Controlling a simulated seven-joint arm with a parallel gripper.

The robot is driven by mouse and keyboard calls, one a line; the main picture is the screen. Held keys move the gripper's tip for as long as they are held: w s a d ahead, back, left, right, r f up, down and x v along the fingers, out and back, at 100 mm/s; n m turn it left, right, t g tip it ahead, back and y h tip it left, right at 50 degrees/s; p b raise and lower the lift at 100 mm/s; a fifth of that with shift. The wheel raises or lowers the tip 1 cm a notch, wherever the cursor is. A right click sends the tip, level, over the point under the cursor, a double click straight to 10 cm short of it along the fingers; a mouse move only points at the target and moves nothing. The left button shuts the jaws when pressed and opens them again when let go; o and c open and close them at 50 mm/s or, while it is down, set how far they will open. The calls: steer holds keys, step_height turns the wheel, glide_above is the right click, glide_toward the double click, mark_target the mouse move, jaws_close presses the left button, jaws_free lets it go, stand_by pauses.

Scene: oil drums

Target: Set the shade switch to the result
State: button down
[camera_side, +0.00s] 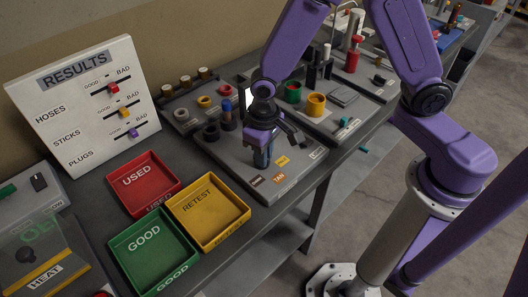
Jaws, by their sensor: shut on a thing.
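The shade switch (262,159) appears as a dark blue upright piece on a grey panel (236,160). Coloured labels lie in front of it and to its right: a dark one (256,180), an orange one reading TAN (279,178), a yellow one (282,161) and a pale one (318,153). My gripper (262,148) points down from above and is shut on the dark blue piece. The fingers hide its upper part, and I cannot tell which label it points to.
A RESULTS board (82,105) with sliders stands at the back left. A red USED tray (143,183), a yellow RETEST tray (208,212) and a green GOOD tray (153,250) lie left of the panel. Cups and bottles stand behind my gripper.

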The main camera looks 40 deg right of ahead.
steer(key=shift+a+m, duration=0.1)
steer(key=shift+m, duration=1)
steer(key=c, duration=1.1)
jaws_free()
step_height(320, 180, up, 18)
steer(key=shift+f, duration=0.25)
steer(key=s+d+f+n, duration=0.1)
steer(key=s+d+n, duration=0.3)
steer(key=s, duration=0.2)
steer(key=s+d+n, duration=0.4)
steer(key=s, duration=0.2)
steer(key=s+d+f+n, duration=0.1)
steer(key=s+d+n, duration=0.3)
steer(key=s, duration=0.3)
steer(key=shift+d+f, duration=0.35)
